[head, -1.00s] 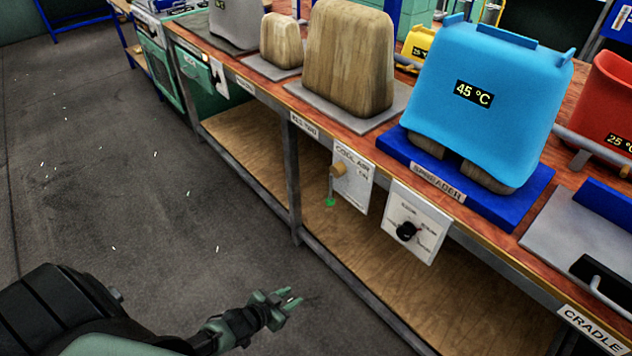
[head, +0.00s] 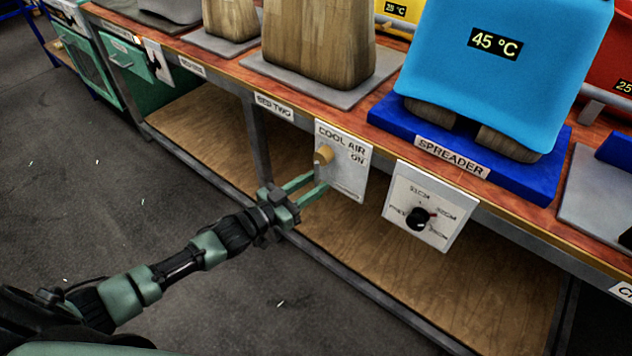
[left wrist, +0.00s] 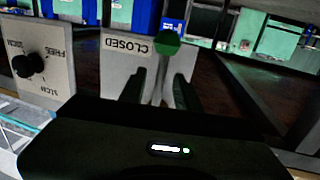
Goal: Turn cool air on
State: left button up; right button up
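The white COOL AIR panel (head: 352,172) hangs from the bench's front edge, with "ON" at its right side and a brass hub (head: 323,155) at its left. In the left wrist view the panel (left wrist: 118,65) reads "CLOSED" upside down. There the lever's green ball end (left wrist: 167,42) shows in front of my left gripper, roughly in line with the gap between its fingers. In the head view the lever is hidden. My left gripper (head: 312,186) is open, its fingers just below the hub and close to the panel. My right gripper is out of view.
A white dial panel (head: 428,205) with a black knob hangs to the right. Above are the blue spreader base (head: 545,172) and a blue block (head: 505,75) reading 45 °C. A wooden lower shelf (head: 400,270) lies behind the panels.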

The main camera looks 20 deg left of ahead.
pick_arm(q)
jog(key=shift+w+d, duration=0.4)
jog(key=shift+w, duration=0.2)
grip_shut()
dwell(1.1)
